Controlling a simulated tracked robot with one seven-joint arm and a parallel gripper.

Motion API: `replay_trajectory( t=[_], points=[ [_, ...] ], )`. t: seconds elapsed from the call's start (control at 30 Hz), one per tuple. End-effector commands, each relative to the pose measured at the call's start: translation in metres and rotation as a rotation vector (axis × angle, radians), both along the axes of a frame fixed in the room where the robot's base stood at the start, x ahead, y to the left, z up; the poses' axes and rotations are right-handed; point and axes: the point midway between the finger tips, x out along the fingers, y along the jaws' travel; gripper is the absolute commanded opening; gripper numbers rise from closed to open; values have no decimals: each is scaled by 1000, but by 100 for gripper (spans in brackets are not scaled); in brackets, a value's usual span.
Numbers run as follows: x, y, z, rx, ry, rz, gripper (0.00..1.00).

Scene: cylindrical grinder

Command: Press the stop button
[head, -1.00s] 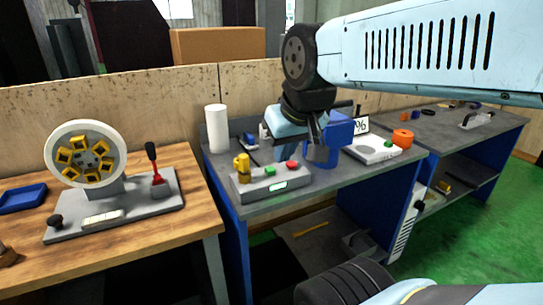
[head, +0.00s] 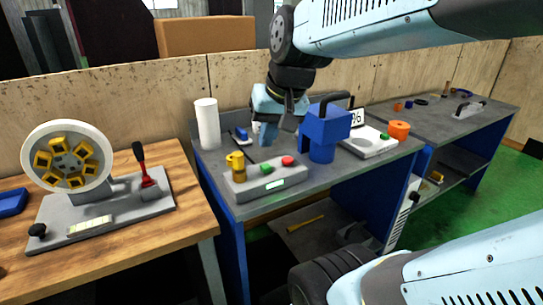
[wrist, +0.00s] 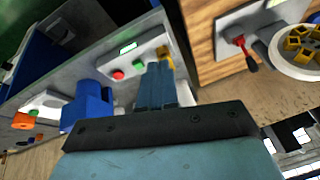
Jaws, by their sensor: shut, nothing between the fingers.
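The grey control box (head: 270,187) sits on the grey workbench near its front edge. It carries a yellow knob-like part (head: 237,166), a green button (head: 266,168) and a red button (head: 288,160). The red button also shows in the wrist view (wrist: 118,75), left of the green button (wrist: 139,66). My gripper (head: 265,142) is shut and empty, pointing down above and behind the box in the head view. In the wrist view its fingertips (wrist: 160,66) overlap the box beside the green button and the yellow part; I see no contact with the red button.
A blue machine (head: 325,135) stands right of my gripper. A white roll (head: 207,124) stands to the left. A white device (head: 368,144) and an orange spool (head: 398,130) lie further right. A wooden table with a wheel fixture (head: 66,157) is at left.

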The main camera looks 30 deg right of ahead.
Motion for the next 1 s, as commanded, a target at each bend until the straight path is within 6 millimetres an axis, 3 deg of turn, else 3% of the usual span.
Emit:
replay_trajectory(
  t=[0.27, 0.47, 0.8, 1.0],
  points=[
    [63, -22, -18, 286, 133, -286, 0],
    [109, -51, -34, 491, 202, -505, 0],
    [181, -128, -74, 829, 272, -885, 0],
    [205, -170, -96, 967, 281, -1044, 0]
  ],
)
